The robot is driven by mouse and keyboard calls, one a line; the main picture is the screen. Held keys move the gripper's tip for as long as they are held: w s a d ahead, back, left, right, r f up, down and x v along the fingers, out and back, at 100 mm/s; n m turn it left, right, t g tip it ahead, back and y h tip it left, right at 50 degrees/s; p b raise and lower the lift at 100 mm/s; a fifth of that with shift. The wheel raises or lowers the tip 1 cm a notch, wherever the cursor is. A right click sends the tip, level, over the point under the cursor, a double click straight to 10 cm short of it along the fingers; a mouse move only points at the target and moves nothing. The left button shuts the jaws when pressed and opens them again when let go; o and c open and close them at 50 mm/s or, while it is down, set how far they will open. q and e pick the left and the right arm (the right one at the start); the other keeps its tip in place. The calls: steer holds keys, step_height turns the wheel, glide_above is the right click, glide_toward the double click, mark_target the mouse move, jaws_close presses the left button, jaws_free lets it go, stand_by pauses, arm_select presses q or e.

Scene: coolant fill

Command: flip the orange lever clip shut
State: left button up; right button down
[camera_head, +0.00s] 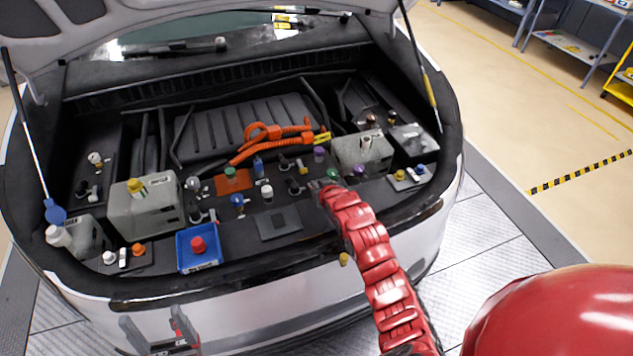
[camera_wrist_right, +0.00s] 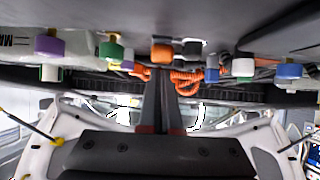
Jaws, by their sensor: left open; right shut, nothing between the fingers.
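In the right wrist view an orange block (camera_wrist_right: 162,50) stands just beyond the fingertips of my right gripper (camera_wrist_right: 163,72). It looks like the orange clip, but its lever shape and position cannot be made out. In the head view my right gripper (camera_head: 320,187) is low over the engine bay, among small caps, and its arm hides what lies beneath. Its fingers are shut with nothing between them. I cannot tell whether they touch the orange block. My left gripper (camera_head: 153,333) is open and empty at the bottom left, in front of the car's bumper.
Green (camera_head: 333,174) and purple (camera_head: 319,155) caps crowd the right gripper. Orange cables (camera_head: 270,135) lie behind it. A blue tray (camera_head: 199,262) with a red knob (camera_head: 198,244) and a grey reservoir (camera_head: 148,205) stand left. The raised hood (camera_head: 120,15) hangs above.

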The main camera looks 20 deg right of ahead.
steer(key=shift+s+f+b, duration=0.3)
steer(key=shift+f+b, duration=0.2)
steer(key=shift+b, duration=0.25)
steer(key=shift+s, duration=0.1)
steer(key=shift+r, duration=0.15)
